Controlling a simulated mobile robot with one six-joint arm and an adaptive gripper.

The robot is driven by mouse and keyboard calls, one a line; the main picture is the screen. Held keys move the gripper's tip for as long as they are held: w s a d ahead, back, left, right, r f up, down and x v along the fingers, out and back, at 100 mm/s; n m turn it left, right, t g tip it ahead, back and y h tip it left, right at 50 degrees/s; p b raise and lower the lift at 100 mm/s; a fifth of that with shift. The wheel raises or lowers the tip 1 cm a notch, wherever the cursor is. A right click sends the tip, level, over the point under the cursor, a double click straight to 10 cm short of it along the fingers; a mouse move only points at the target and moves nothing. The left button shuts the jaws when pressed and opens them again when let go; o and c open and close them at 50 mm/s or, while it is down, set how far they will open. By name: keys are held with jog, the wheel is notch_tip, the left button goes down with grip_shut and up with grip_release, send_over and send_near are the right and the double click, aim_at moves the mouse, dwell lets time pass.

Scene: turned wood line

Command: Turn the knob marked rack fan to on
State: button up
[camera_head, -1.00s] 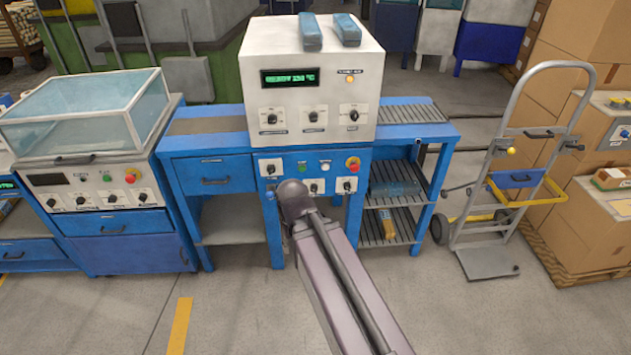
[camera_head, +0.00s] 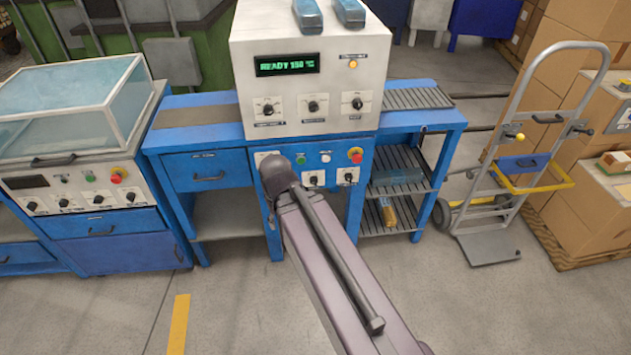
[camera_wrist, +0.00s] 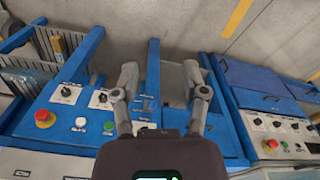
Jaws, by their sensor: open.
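The blue lower panel of the middle machine (camera_head: 333,160) carries black knobs on white plates. Two of them show right of my arm, a middle knob (camera_head: 313,180) and a right knob (camera_head: 348,177). They also show in the wrist view, the middle knob (camera_wrist: 102,98) and the right knob (camera_wrist: 66,92), left of my gripper. Their labels are too small to read, so I cannot tell which is rack fan. My arm hides the panel's left part in the head view. My gripper (camera_wrist: 160,80) is open, its fingers apart with nothing held, in front of the panel.
A red emergency button (camera_head: 355,155), a green button (camera_head: 300,159) and a white one sit above the knobs. The white oven (camera_head: 310,85) reads READY. A second machine with knobs (camera_head: 80,190) stands left. A hand truck (camera_head: 490,255) and boxes stand right. The front floor is clear.

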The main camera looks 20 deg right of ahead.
jog(key=shift+o, duration=0.2)
jog(key=shift+a, duration=0.1)
jog(key=o, duration=0.3)
jog(key=shift+o, duration=0.2)
jog(key=w+d+f+n+t+h+b, duration=0.4)
jog(key=w+d+f+n+b, duration=0.25)
jog(key=d+b, duration=0.4)
jog(key=w+d+f+n+t+h+b, duration=0.45)
jog(key=w+d+f+b, duration=0.3)
jog(key=b, duration=0.65)
jog(key=w+d+f+n+t+y+b, duration=0.1)
jog(key=w+f+n+t+b, duration=0.2)
jog(key=f+n+b, duration=0.3)
jog(key=w+d+f+n+t+y+b, duration=0.2)
jog(key=f+n+t+b, duration=0.3)
jog(key=n+b, duration=0.8)
jog(key=shift+w+f+n+t+b, duration=0.35)
jog(key=shift+w+f+n+b, duration=0.05)
jog(key=shift+w+f+b, duration=0.05)
